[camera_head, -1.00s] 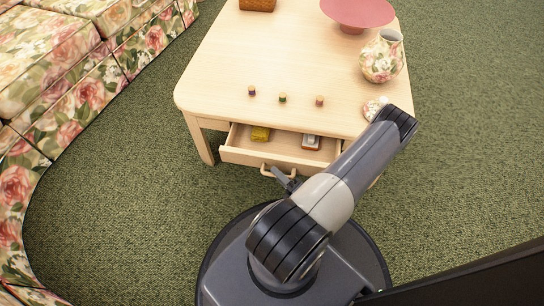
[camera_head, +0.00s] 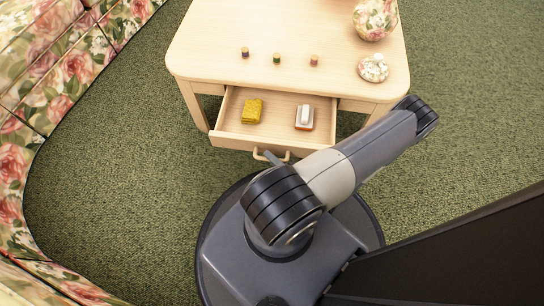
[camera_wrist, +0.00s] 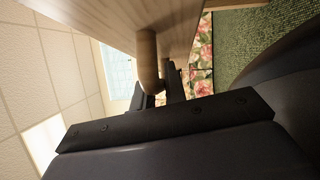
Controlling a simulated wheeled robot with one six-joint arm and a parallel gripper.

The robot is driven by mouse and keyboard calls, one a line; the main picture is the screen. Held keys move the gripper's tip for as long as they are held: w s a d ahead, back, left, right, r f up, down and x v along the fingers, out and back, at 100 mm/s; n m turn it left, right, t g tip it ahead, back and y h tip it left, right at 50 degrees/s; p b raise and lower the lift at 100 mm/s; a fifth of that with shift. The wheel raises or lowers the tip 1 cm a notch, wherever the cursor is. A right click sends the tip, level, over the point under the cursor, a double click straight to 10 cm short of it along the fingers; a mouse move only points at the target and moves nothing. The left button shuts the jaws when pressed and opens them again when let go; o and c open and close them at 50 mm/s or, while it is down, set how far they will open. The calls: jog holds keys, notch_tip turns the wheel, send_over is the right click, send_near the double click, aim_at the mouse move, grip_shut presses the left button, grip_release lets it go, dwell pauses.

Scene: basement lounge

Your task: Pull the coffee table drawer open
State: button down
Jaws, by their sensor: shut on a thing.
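The coffee table (camera_head: 210,50) is pale wood, and its front drawer (camera_head: 232,140) stands well open with its inside showing. In the drawer lie a yellow sponge-like block (camera_head: 252,111) and a white and orange item (camera_head: 304,118). The drawer's wooden bar handle (camera_head: 262,156) is on the front face; it also shows in the wrist view (camera_wrist: 147,62). My gripper (camera_wrist: 163,88) is shut on the handle in the wrist view. In the head view my arm hides most of the gripper.
Several things stand on the tabletop: small spool-like pieces (camera_head: 277,58), a floral vase (camera_head: 375,18) and a round floral item (camera_head: 373,68). A floral sofa (camera_head: 40,60) curves along the left. Green carpet (camera_head: 110,190) is clear left of my base.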

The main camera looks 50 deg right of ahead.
jog(key=shift+d, duration=0.1)
jog(key=c, duration=1.5)
grip_release()
jog(key=shift+o, duration=0.2)
